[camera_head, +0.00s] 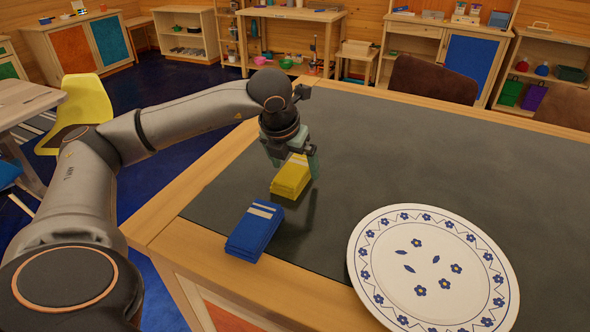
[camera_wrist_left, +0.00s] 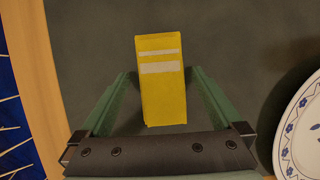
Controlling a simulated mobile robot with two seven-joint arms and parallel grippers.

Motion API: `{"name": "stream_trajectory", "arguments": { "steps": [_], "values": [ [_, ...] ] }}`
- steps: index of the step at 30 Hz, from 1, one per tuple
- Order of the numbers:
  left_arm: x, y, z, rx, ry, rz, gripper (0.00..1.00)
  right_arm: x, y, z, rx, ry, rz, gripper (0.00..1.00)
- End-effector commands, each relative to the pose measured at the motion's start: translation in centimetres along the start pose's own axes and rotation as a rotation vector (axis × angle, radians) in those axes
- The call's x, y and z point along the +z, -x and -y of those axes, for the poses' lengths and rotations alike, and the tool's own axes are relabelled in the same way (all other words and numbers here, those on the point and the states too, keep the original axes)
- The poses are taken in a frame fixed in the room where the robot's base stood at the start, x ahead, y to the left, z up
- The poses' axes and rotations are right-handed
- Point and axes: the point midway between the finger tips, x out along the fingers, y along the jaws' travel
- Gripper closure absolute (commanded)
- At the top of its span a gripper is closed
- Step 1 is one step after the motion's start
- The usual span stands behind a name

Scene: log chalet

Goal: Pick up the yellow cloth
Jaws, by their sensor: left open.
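The yellow cloth (camera_head: 291,177) is a folded block with pale stripes near the table's left part in the head view. In the left wrist view the yellow cloth (camera_wrist_left: 163,95) lies between the two green fingers. My left gripper (camera_head: 297,165) is over the cloth, pointing down. In the left wrist view my left gripper (camera_wrist_left: 160,85) is open, with a gap visible between each fingertip and the cloth. One finger and part of the cloth's top are hidden behind the gripper in the head view. My right gripper is not in view.
A folded blue cloth (camera_head: 254,231) lies near the table's front-left edge. A white plate with blue flowers (camera_head: 380,262) stands on the right. The grey table top (camera_head: 400,150) is clear behind them. Dark chairs (camera_head: 432,80) stand at the far side.

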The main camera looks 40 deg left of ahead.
Motion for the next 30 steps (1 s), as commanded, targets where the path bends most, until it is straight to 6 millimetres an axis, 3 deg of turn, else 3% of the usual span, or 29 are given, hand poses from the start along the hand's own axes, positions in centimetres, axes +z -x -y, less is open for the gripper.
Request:
{"name": "stream_trajectory", "arguments": {
  "steps": [10,30],
  "values": [
    [-0.05,-0.96,0.03,-0.001,-0.002,0.0,0.01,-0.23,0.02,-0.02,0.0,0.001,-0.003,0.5],
    [-0.04,-0.91,0.03,-0.001,-0.001,0.0,0.77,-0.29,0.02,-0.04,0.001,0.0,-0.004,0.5]
  ]
}}
